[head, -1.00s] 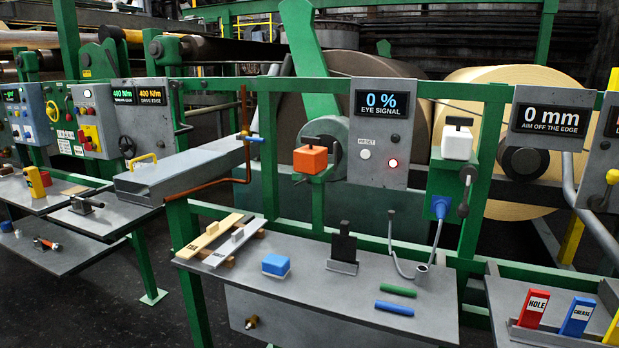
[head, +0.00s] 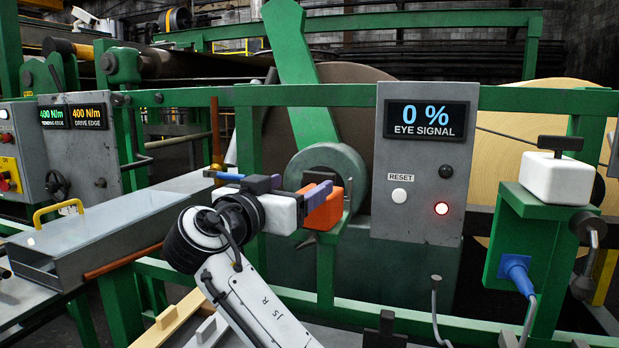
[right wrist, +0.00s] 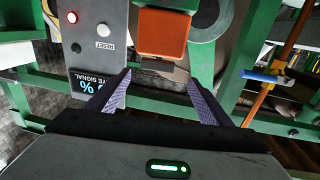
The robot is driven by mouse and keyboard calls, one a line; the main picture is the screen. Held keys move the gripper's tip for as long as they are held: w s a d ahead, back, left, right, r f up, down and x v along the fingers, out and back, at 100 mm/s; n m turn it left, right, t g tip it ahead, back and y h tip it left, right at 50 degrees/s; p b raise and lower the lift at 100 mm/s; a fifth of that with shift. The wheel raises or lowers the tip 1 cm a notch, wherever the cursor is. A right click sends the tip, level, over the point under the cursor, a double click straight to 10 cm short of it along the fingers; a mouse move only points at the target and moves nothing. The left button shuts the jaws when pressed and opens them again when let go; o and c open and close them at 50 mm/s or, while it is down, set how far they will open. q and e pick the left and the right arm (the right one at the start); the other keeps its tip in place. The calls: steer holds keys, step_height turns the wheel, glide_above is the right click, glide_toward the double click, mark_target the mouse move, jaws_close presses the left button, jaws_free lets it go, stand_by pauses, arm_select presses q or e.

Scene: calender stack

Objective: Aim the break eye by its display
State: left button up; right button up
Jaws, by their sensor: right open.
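The orange box (head: 327,209) sits on a green bracket in front of a round grey hub, partly hidden by my right fingers. My right gripper (head: 322,186) is open, its purple fingers pointing at the box. In the right wrist view the orange box (right wrist: 162,33) lies just beyond the fingertips (right wrist: 158,82), roughly centred between them; I cannot tell whether they touch. The eye signal display (head: 428,121) reads 0 %. My left gripper is not in view.
A white box (head: 556,178) with a black T-handle sits on a green bracket at right, with a blue plug (head: 516,272) below. A green rail (head: 300,95) runs behind. A grey tray (head: 110,241) with a yellow handle stands at left.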

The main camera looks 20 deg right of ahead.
mark_target(318, 176)
steer(key=x, duration=0.4)
steer(key=p+x, duration=0.1)
steer(key=x, duration=0.3)
steer(key=shift+s+d+r, duration=0.2)
steer(key=shift+s+d, duration=0.05)
steer(key=shift+w+d, duration=0.35)
steer(key=shift+w, duration=0.1)
steer(key=shift+w+f, duration=0.1)
steer(key=c, duration=1)
steer(key=shift+f+n+t+y, duration=0.2)
steer(key=shift+n+t+y, duration=0.4)
steer(key=shift+y, duration=0.1)
steer(key=shift+c, duration=0.2)
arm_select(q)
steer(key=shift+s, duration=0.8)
arm_select(e)
steer(key=shift+r+n+t+y, duration=0.15)
steer(key=shift+n+t+y, duration=0.55)
steer(key=shift+y, duration=0.4)
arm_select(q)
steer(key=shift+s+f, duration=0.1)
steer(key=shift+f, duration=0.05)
arm_select(e)
steer(key=o, duration=1)
